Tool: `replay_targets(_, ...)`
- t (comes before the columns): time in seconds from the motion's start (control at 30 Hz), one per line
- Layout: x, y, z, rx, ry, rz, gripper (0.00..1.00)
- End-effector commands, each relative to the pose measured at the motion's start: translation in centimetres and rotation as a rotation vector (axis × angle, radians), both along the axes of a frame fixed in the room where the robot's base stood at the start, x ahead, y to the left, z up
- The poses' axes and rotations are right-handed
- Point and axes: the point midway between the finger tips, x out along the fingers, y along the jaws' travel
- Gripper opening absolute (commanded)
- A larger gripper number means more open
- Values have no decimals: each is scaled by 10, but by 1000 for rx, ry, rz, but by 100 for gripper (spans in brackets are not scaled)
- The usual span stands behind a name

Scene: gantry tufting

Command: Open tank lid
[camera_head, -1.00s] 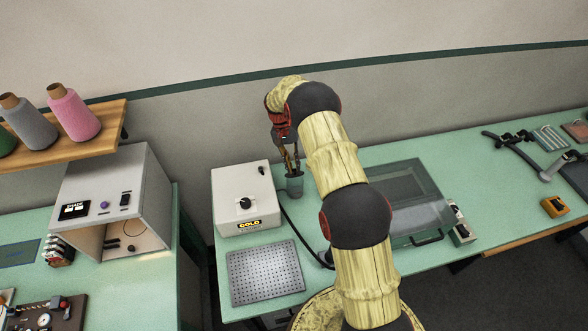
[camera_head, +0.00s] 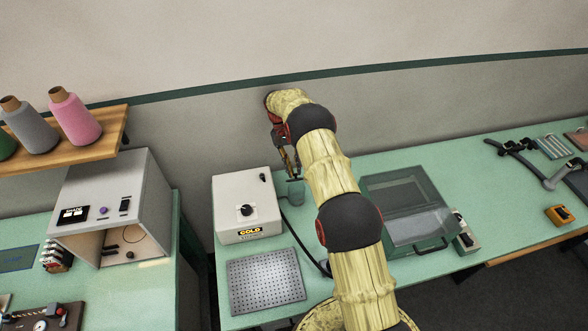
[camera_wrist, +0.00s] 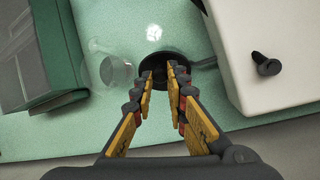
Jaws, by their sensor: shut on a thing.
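The tank (camera_head: 452,226) is a dark teal box with a clear lid (camera_head: 392,189) and a dark handle at its front edge. It stands right of my arm, and the lid looks down. Part of a dark green box shows at the left of the wrist view. My gripper (camera_wrist: 175,75) is at the top of a small grey-green cup (camera_head: 296,192), well left of the tank. The cup's dark round top (camera_wrist: 155,64) lies under the fingertips. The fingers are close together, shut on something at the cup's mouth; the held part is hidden.
A white box (camera_head: 230,190) marked COLD stands left of the cup, with a perforated plate (camera_head: 265,280) in front. A dark cable runs between box and arm. A clear glass (camera_wrist: 116,71) is beside the cup. A control box (camera_head: 466,240) stands against the tank's right side.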

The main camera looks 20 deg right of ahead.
Motion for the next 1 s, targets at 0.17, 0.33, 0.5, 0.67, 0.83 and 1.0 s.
replay_targets(0.17, 1, 0, 0, 0, -2, 0, 24)
replay_targets(0.33, 0, 0, 0, 0, -1, 0, 34)
replay_targets(0.5, 0, 0, 0, 0, -1, 0, 34)
replay_targets(0.67, 0, 0, 2, 0, -1, 0, 34)
replay_targets(0.83, 2, 0, 21, -1, -5, 0, 34)
replay_targets(1.0, 1, 0, 53, -1, -5, 0, 34)
